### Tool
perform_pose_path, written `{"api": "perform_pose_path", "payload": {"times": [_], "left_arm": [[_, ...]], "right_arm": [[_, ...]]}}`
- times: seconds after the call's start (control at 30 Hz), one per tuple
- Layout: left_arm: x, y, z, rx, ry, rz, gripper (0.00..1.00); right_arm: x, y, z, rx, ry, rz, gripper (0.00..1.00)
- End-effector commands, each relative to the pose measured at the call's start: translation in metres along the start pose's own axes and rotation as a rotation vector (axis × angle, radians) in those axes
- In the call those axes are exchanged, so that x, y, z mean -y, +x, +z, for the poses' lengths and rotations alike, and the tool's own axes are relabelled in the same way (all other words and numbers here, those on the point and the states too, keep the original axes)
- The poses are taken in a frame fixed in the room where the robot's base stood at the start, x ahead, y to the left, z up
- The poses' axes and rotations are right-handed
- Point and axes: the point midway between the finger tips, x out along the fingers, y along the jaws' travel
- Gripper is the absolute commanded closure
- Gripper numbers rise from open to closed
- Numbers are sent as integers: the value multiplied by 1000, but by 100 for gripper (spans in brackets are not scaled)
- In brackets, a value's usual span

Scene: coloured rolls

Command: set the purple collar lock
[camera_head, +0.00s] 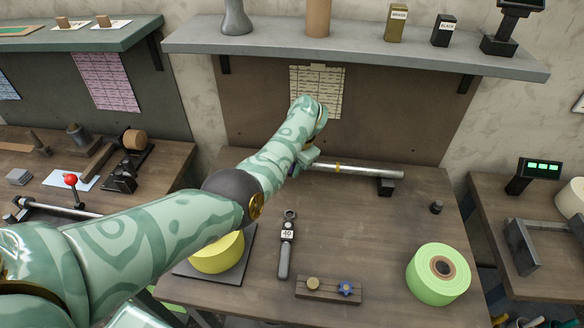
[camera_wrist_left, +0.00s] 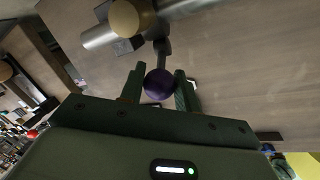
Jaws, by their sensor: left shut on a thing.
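A steel shaft (camera_head: 357,170) with a thin brass band lies across the back of the middle bench, its right part over a dark block. My left gripper (camera_head: 304,160) is at the shaft's left end. In the left wrist view my left gripper (camera_wrist_left: 159,73) is shut on a round purple knob (camera_wrist_left: 158,86), which sits between the two fingers. My forearm and hand hide the lock from the head view. My right gripper is out of view.
A yellow roll (camera_head: 217,254) on a dark plate and a lime green roll (camera_head: 438,274) stand on the bench. A handled gauge tool (camera_head: 286,247) lies between them, behind a wooden block (camera_head: 327,291) with brass and blue knobs. A shelf (camera_head: 360,50) overhangs the back.

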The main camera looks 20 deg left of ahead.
Motion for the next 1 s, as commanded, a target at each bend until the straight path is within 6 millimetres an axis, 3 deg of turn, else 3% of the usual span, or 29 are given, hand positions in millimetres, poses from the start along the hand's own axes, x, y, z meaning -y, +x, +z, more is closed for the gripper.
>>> {"api": "perform_pose_path", "payload": {"times": [0.23,0.8,0.83,0.9,1.0], "left_arm": [[0,2,0,-73,19,-46,100],[-2,0,-1,-96,23,-59,100],[-2,-1,-1,-96,23,-59,60],[-2,-1,-1,-95,23,-59,47],[-2,-1,0,-94,23,-59,47]], "right_arm": [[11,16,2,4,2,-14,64],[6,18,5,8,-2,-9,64],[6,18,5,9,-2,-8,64],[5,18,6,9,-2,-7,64],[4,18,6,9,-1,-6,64]]}}
